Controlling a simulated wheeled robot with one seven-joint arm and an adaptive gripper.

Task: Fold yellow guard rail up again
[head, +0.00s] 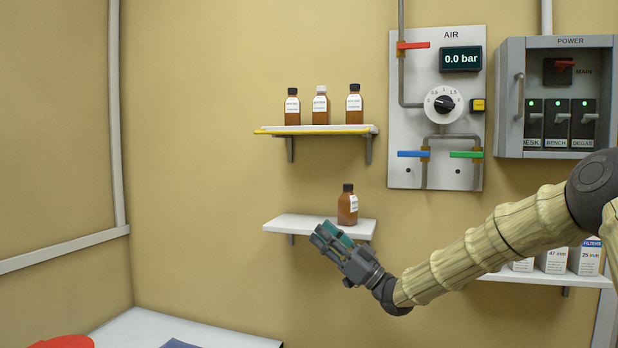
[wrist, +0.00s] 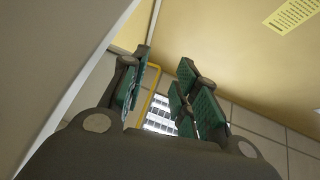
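The yellow guard rail (head: 312,131) lies low along the front edge of the upper shelf (head: 345,127), below the bottles' bases. My gripper (head: 332,238) is in front of the lower shelf, well below the rail, and points up and left. In the wrist view my gripper (wrist: 160,92) has its green-padded fingers apart, with nothing held between them. A bent yellow bar (wrist: 150,92) shows beyond the fingers there. I cannot tell whether it is the same rail.
Three brown bottles (head: 320,107) stand on the upper shelf. One brown bottle (head: 347,207) stands on the lower shelf (head: 290,224), close behind my gripper. The air panel (head: 399,120) and power box (head: 510,140) are to the right. The wall left of the shelves is clear.

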